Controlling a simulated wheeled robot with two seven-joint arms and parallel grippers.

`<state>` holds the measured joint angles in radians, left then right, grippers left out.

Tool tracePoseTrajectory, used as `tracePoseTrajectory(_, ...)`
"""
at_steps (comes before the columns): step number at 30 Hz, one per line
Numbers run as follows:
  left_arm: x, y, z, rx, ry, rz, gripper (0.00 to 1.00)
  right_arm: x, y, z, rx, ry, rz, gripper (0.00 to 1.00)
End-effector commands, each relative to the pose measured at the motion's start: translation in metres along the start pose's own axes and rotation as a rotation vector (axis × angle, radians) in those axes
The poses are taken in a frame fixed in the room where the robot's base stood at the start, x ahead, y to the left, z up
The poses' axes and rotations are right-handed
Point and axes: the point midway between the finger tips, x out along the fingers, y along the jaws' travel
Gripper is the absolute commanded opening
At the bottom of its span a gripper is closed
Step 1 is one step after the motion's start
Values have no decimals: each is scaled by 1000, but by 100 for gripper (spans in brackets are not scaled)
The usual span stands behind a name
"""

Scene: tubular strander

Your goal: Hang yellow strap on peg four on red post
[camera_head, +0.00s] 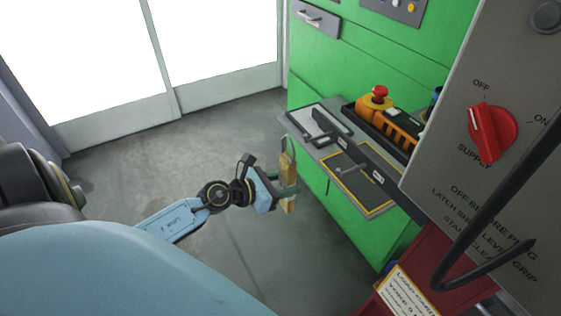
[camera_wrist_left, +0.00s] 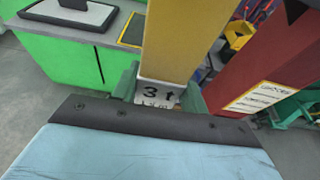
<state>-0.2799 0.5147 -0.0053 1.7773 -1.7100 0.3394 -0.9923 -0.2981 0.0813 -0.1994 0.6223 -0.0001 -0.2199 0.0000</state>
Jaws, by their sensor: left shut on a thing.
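My left gripper (camera_head: 285,191) is shut on the yellow strap (camera_head: 289,172), which it holds upright in the air in front of the green cabinet. In the left wrist view the strap (camera_wrist_left: 183,40) fills the upper middle, with a white tag (camera_wrist_left: 158,93) reading "3 t" between the green fingers. The red post (camera_head: 422,272) is at the lower right in the head view, apart from the strap. It also shows in the left wrist view (camera_wrist_left: 268,58), right of the strap. I cannot make out numbered pegs. My right gripper is out of view.
A green cabinet (camera_head: 345,75) carries a grey shelf with a black-and-yellow mat (camera_head: 357,182) and an orange control box (camera_head: 390,122). A grey panel with a red switch (camera_head: 492,133) and a black bent rod (camera_head: 480,225) stand at right. The floor at left is clear.

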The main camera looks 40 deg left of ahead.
Motion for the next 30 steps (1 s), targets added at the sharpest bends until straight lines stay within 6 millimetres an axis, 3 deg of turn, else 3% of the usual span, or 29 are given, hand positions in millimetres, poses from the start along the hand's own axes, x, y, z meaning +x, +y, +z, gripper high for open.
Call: tracePoseTrajectory(30, 60, 0, 15, 1, -3, 0, 10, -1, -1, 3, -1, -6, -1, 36)
